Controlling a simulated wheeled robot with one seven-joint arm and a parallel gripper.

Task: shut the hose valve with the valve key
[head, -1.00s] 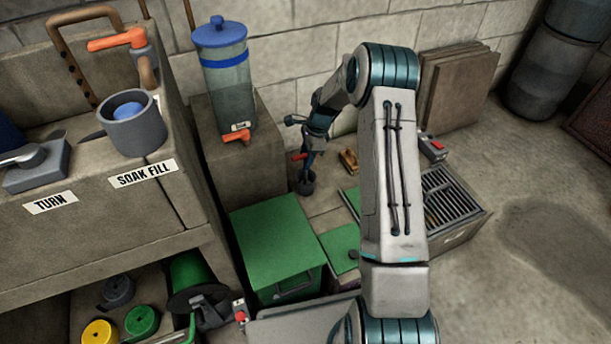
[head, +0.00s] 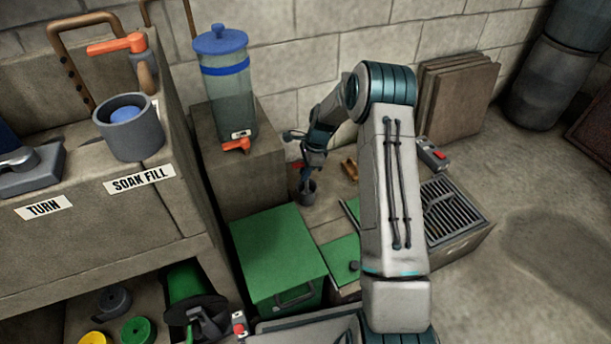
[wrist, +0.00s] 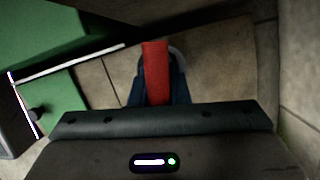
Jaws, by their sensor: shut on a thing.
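My gripper (head: 310,168) is low in front of the back wall, at a small dark cup (head: 307,197) on the tan ledge. In the wrist view it is shut on a red bar, which I take as the valve key (wrist: 156,72). A round grey rim (wrist: 177,60) shows behind the bar. The key's lower end is hidden, so I cannot tell whether it is inside the cup. A green hose reel (head: 186,285) sits at the lower shelf. A small grey and red fitting (head: 239,324) stands beside it; I cannot tell whether this is the hose valve.
A green box (head: 277,250) stands left of the cup, and a blue-lidded dispenser (head: 222,75) on a block behind it. A brown block (head: 349,168) and a grated drain (head: 450,212) lie to the right.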

